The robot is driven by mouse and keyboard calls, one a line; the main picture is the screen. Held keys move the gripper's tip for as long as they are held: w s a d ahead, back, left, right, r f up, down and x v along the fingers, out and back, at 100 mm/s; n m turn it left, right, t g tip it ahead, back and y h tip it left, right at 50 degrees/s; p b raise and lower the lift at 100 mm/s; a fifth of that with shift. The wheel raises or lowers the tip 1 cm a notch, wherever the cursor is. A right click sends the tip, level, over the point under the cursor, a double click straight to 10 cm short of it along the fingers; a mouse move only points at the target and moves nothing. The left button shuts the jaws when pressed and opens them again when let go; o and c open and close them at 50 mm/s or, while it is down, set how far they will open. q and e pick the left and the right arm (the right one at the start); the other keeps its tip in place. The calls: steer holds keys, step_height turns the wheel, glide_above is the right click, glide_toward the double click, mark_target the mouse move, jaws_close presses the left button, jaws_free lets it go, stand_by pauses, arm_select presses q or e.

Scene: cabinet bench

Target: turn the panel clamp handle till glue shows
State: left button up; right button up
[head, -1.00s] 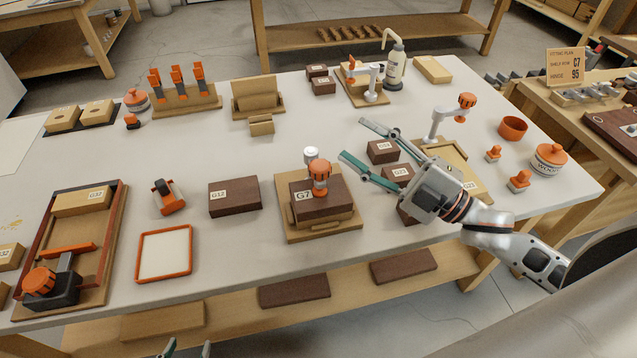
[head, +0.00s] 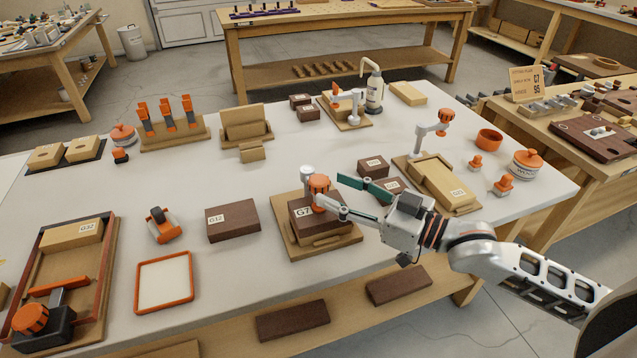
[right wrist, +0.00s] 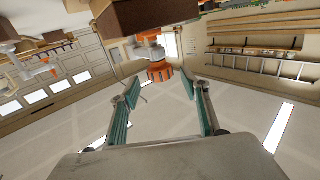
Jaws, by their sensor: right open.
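A clamp stand (head: 348,237) on the bench holds a dark brown block labelled G7 (head: 305,224). Its orange ribbed handle (head: 318,184) sits on top beside a pale metal post (head: 306,173). My right gripper (head: 331,189) is open, its green-padded fingers pointing left at the handle. In the right wrist view the handle (right wrist: 160,72) appears between the open fingertips (right wrist: 160,79); I cannot tell whether they touch it. One finger partly covers the block in the head view. I see no glue on the block. My left gripper is out of view.
Dark blocks (head: 373,167) stand just behind my right gripper. Another orange-knobbed clamp (head: 438,124) stands over a pale block at right. A framed clamp (head: 58,319) is at front left. The G12 block (head: 233,221) and orange-rimmed tray (head: 164,282) lie left, with clear bench between.

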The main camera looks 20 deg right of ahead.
mark_target(328, 187)
steer(key=shift+x, duration=2.6)
steer(key=c, duration=1.1)
